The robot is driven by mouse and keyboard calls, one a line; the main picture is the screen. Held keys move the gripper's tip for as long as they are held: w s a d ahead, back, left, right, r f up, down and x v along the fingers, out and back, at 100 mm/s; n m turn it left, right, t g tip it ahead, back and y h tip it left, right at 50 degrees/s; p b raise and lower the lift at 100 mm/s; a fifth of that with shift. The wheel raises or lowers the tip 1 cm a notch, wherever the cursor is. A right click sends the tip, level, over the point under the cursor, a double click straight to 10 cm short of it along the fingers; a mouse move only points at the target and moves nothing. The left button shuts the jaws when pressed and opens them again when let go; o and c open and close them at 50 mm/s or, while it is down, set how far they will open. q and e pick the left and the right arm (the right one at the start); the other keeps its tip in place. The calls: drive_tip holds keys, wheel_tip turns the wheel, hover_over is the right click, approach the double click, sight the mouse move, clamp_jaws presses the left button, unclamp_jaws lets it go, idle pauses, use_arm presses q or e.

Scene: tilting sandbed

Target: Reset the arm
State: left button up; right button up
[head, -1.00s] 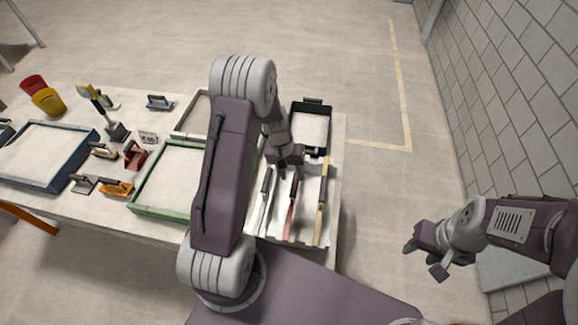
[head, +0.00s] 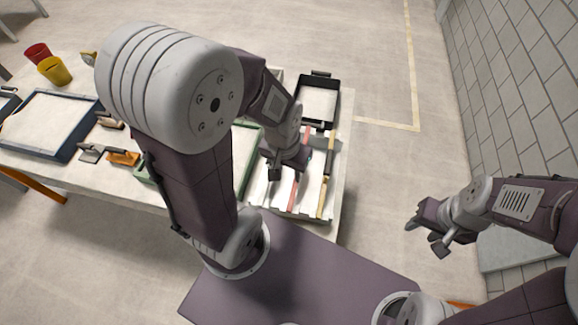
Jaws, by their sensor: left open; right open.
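My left arm comes up from my base and bends over the table. My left gripper (head: 287,165) is open and hangs above the white tool tray, with nothing visible between its fingers. My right gripper (head: 430,236) is open and empty, held out over the floor to the right of the table. The white tray (head: 335,185) holds long-handled tools, among them a red one (head: 293,195) and a yellowish one (head: 323,195). My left arm and gripper hide part of the tray.
A black-rimmed sand tray (head: 318,99) stands behind the tool tray. A green-rimmed tray (head: 247,165) is mostly hidden by my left arm. A blue-rimmed tray (head: 68,150), an orange float (head: 123,158), and red (head: 38,53) and yellow (head: 55,70) cups are at left. A brick wall (head: 510,80) stands at right.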

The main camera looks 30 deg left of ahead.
use_arm(q)
wheel_tip(320, 180, down, 7)
drive_tip(key=b, duration=0.7)
drive_tip(key=shift+w+a, duration=0.15)
drive_tip(key=shift+w, duration=0.3)
use_arm(e)
wheel_tip(320, 180, down, 7)
drive_tip(key=shift+w, duration=0.4)
use_arm(q)
drive_tip(key=shift+s, duration=0.1)
use_arm(e)
drive_tip(key=shift+s+a, duration=0.1)
